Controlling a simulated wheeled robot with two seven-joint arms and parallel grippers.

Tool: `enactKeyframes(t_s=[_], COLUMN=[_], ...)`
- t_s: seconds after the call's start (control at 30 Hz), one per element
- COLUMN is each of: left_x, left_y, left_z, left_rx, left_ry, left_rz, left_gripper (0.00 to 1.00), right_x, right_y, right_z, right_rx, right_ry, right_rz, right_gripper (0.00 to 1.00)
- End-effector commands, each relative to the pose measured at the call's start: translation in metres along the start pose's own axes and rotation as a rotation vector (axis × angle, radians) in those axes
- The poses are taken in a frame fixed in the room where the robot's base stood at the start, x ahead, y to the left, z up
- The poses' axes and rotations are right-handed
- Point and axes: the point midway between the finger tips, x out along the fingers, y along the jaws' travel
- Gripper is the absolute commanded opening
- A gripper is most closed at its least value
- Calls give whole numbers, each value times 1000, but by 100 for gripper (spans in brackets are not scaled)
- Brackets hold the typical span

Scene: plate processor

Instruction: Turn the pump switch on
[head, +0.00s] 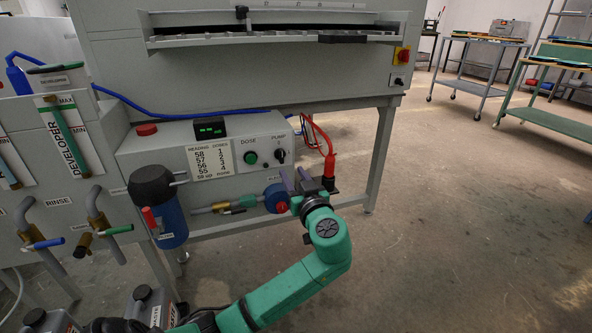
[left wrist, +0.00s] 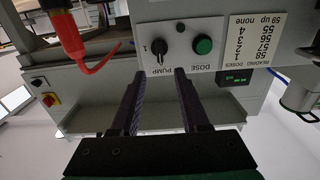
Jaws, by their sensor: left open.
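The pump switch (head: 281,156) is a small black rotary knob at the right end of the grey control box, under the word PUMP. In the left wrist view, which shows the panel upside down, the switch (left wrist: 157,46) stands beside a "1" mark with its grip roughly upright. My left gripper (head: 294,178) is just below and in front of the panel. In the left wrist view its two dark fingers (left wrist: 160,74) are apart and empty, pointing at the switch without visibly touching it. My right gripper is not in view.
A green DOSE button (head: 250,157) sits left of the switch. A red plug with a red cable (head: 329,165) is close on the right. A blue-red valve (head: 276,198) and pipe lie below. A dark-capped blue filter (head: 168,218) stands left. Open floor lies to the right.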

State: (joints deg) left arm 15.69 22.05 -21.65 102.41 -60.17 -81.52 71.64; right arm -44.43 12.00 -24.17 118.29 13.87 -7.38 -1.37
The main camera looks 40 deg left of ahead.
Motion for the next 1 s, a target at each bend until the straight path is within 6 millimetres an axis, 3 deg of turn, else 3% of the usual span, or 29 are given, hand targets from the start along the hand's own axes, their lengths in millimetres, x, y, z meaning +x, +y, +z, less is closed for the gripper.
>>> enactKeyframes(t_s=[0.1,0.3,0.43,0.67,0.8,1.0], left_x=[34,77,89,90,90,90], left_y=[-1,0,0,0,0,0], left_z=[2,2,2,2,2,2], left_rx=[0,2,1,1,1,3], left_ry=[3,1,-2,-3,-3,-3], left_rz=[-4,-1,1,1,1,1], left_gripper=[45,45,45,45,0,0], right_x=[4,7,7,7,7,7], right_y=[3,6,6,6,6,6], right_z=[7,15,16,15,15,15], right_rx=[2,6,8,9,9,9], right_ry=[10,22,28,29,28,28], right_rz=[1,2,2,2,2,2], right_gripper=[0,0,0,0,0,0])
